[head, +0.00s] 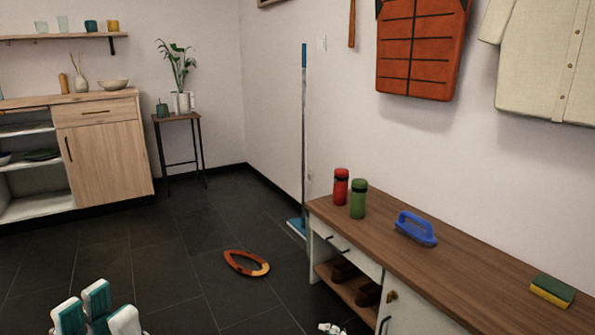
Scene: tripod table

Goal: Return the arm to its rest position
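My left gripper (97,312) shows at the bottom left, with white and teal fingers pointing up. Its fingers stand apart and nothing shows between them, so it looks open and empty. It is over the dark tiled floor, away from the furniture. The rest of the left arm is below the frame. My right gripper cannot be made out. A small white and dark thing (330,328) is cut off by the bottom edge, and I cannot tell what it is.
A wooden-topped bench (470,270) on the right carries a red bottle (341,187), a green bottle (358,199), a blue brush (415,229) and a sponge (552,291). An orange oval object (246,263) lies on the floor. A mop (304,140) leans by the wall. Floor at left is clear.

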